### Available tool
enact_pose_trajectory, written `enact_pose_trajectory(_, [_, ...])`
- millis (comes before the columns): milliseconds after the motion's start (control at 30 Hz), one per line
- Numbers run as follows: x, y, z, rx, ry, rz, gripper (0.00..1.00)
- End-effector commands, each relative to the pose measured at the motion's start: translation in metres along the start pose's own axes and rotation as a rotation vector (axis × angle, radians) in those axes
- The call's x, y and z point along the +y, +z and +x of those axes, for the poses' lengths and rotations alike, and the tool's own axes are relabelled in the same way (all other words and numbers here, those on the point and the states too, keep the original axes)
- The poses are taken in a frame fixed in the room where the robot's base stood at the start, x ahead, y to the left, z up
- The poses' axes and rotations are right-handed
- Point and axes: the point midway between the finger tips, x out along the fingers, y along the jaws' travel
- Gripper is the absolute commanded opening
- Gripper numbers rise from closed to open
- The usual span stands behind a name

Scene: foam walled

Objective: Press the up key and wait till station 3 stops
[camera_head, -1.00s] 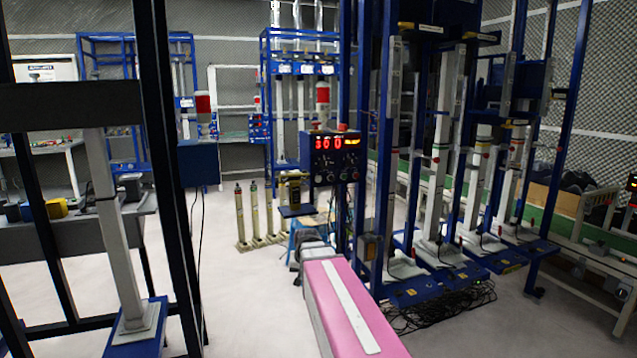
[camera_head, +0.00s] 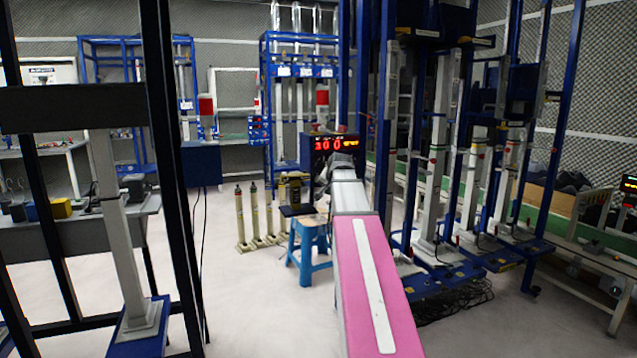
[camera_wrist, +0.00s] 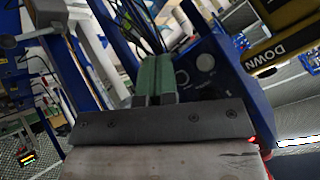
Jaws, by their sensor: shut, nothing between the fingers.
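The blue control box (camera_head: 308,152) has a dark front with lit red digits along its top. My forearm covers its lower front and controls in the head view. In the wrist view the box (camera_wrist: 232,88) stands right of my fingers, with round knobs on its face. My gripper (camera_wrist: 155,62) is shut and empty, its green fingers together and close to the box face; I cannot tell whether they touch it. I cannot make out the up key. Tall blue-framed test stations (camera_head: 440,170) stand right of the box; none is readable as station 3.
A blue stool (camera_head: 308,240) stands below and left of the box. Several upright cylinders (camera_head: 254,215) stand behind it. Black cables (camera_head: 450,300) lie on the floor by the stations. A dark frame post (camera_head: 165,150) rises at left. The floor at centre left is clear.

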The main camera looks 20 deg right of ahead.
Motion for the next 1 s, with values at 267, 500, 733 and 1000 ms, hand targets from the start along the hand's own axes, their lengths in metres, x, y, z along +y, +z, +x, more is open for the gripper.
enact_pose_trajectory(267, [0.000, -0.004, -0.002, 0.006, -0.002, 0.006, 0.00])
enact_pose_trajectory(500, [-0.001, -0.005, -0.001, 0.005, -0.002, 0.005, 0.00])
enact_pose_trajectory(733, [-0.009, -0.013, 0.010, 0.005, -0.002, 0.005, 0.00])
enact_pose_trajectory(1000, [-0.025, -0.030, 0.033, 0.006, -0.002, 0.005, 0.00])
